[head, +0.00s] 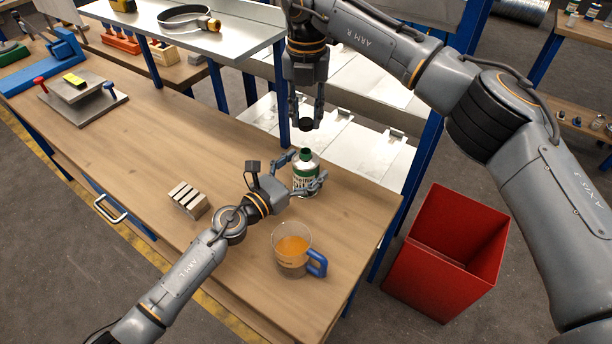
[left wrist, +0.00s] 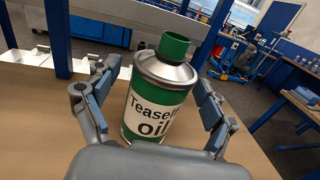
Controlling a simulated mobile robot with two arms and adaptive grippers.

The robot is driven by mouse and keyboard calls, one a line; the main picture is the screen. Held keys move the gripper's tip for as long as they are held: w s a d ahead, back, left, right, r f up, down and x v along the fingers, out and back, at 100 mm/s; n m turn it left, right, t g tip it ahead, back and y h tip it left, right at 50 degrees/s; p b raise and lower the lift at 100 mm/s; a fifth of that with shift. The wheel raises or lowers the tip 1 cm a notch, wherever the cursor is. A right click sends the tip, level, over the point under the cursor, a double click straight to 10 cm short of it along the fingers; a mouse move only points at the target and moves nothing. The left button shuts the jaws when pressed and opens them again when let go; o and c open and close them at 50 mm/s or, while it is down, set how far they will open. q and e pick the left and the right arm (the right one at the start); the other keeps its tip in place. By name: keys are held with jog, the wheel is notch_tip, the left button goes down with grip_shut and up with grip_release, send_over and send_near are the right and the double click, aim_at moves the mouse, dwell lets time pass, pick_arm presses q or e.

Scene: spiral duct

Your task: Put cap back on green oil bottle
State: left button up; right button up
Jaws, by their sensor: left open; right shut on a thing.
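The green oil bottle (head: 306,170) stands upright on the wooden workbench, with its green neck uncovered. In the left wrist view the bottle (left wrist: 157,98) shows a white label and a silver shoulder. My left gripper (head: 306,172) is open, with one finger on each side of the bottle; gaps show between the fingers and the bottle in the left wrist view. My right gripper (head: 306,122) points down above the bottle and is shut on a small black cap (head: 306,125). The cap is apart from the neck, a little above it in the head view.
A clear jug of orange liquid (head: 291,250) with a blue handle stands near the bench's front right. A grey slotted block (head: 188,198) lies left of my left gripper. A red bin (head: 448,250) stands on the floor at right. A metal shelf (head: 200,32) rises behind.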

pick_arm(q)
jog(key=shift+w+d, duration=0.1)
grip_shut()
pick_arm(e)
send_over(306, 150)
jog(key=shift+f, duration=2.45)
jog(key=shift+f, duration=0.1)
jog(key=shift+f, duration=0.8)
jog(key=shift+f, duration=0.55)
